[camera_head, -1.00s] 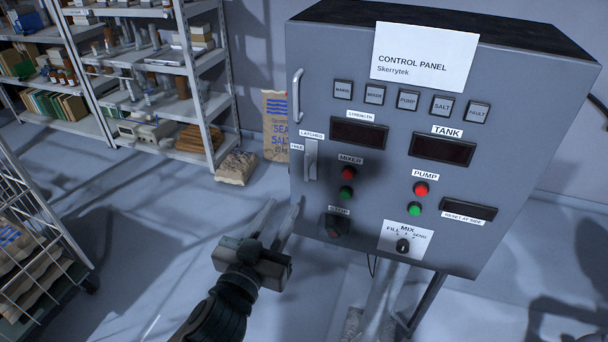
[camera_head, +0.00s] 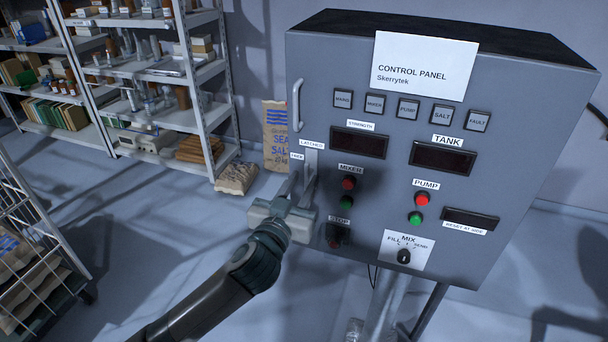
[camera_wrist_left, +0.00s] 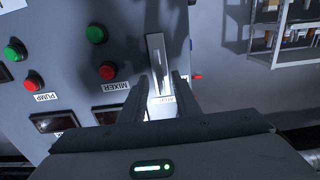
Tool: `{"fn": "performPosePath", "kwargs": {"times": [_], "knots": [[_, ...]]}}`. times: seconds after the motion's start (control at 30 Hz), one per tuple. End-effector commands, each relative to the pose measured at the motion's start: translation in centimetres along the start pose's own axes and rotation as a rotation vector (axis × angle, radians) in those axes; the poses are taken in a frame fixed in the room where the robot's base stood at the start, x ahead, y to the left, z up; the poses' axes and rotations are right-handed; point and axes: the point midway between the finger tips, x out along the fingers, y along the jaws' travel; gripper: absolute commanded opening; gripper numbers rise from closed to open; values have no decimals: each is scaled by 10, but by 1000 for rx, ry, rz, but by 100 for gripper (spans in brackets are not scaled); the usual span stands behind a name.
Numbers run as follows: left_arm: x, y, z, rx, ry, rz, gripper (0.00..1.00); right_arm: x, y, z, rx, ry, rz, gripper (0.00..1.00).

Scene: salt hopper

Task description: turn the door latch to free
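The door latch (camera_head: 311,158) is a pale upright lever on the left side of the grey control panel door. Beside it are a LATCHED label (camera_head: 311,145) and, lower left, a FREE label (camera_head: 297,156). My left gripper (camera_head: 302,178) is at the latch, its fingers pointing up at the door. In the left wrist view, the latch lever (camera_wrist_left: 156,52) stands between the two open fingers (camera_wrist_left: 161,76), with a small gap visible on each side. The fingers partly cover the lever's lower part in the head view. My right gripper is out of view.
The control panel (camera_head: 400,120) has a door handle (camera_head: 297,104) above the latch. Mixer buttons (camera_head: 348,183) and a stop button (camera_head: 337,232) sit right of my gripper. Shelving (camera_head: 190,70), salt sacks (camera_head: 276,135) and a wire cart (camera_head: 40,215) stand left.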

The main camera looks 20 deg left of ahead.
Motion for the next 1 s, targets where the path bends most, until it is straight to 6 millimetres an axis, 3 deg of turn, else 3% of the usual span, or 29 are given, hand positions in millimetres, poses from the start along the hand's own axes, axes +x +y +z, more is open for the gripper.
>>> {"fn": "performPosePath", "kwargs": {"times": [0.2,0.5,0.63,1.0], "knots": [[14,0,0,1,0,-1,29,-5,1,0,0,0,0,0],[15,0,0,0,1,0,29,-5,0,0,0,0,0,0],[15,0,0,0,0,0,0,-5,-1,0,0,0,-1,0],[15,0,0,16,0,0,0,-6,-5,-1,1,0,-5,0]]}}
